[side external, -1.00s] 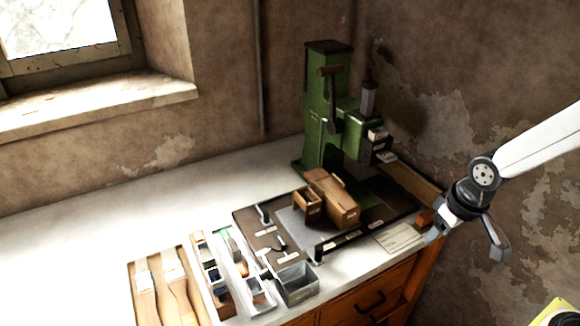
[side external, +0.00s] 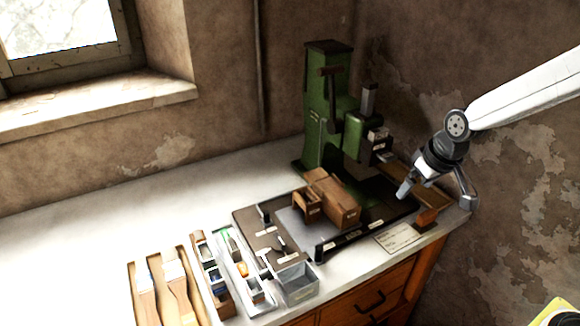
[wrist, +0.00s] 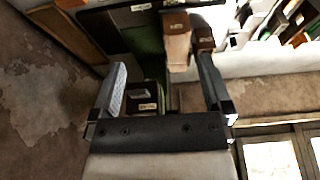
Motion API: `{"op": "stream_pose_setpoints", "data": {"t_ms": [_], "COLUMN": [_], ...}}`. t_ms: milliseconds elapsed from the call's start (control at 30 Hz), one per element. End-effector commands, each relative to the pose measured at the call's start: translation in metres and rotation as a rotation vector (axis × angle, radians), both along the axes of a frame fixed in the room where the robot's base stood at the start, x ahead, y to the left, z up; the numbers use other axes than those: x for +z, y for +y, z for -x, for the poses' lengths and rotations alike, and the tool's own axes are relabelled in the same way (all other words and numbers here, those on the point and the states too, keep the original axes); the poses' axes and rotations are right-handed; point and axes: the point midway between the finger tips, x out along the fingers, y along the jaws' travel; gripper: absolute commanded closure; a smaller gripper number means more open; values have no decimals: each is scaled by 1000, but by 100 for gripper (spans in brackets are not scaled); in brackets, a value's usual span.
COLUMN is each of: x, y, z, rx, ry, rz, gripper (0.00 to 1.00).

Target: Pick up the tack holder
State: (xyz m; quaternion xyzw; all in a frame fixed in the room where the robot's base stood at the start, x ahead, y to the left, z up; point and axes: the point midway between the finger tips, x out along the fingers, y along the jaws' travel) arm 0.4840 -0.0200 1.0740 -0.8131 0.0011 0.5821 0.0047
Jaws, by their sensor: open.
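I cannot tell for certain which piece is the tack holder; the labels are too small to read. Candidates are a small wooden holder (side external: 307,203) and a larger wooden block (side external: 340,205) beside it, both on the press's dark base, and a small orange-brown block (side external: 427,218) near the bench's right edge. In the wrist view a long wooden block (wrist: 177,42) and a smaller one (wrist: 205,40) lie beyond the finger ends. My gripper (side external: 437,195) is open and empty, above the bench's right end. Its two fingers also show in the wrist view (wrist: 160,88), spread wide.
The green press (side external: 325,105) stands at the back of the base. A paper card (side external: 398,236) lies at the front edge. A grey bin (side external: 297,283), tool trays (side external: 215,280) and brushes (side external: 170,280) are front left. The white bench is clear behind them.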

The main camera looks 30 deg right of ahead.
Motion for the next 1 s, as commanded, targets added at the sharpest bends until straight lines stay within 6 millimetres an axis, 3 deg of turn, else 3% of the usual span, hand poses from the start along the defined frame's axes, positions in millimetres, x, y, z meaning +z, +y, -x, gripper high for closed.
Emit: {"op": "stream_pose_setpoints", "data": {"t_ms": [100,300,500,733,1000], "x": [19,52,79,92,87], "y": [-12,-35,-53,-62,-62], "z": [-37,-92,-129,-144,-147], "rx": [-5,-4,2,5,7], "ry": [-44,-113,-169,-193,-191], "rz": [-1,1,4,7,6], "gripper": [0,0,0,0,0]}}
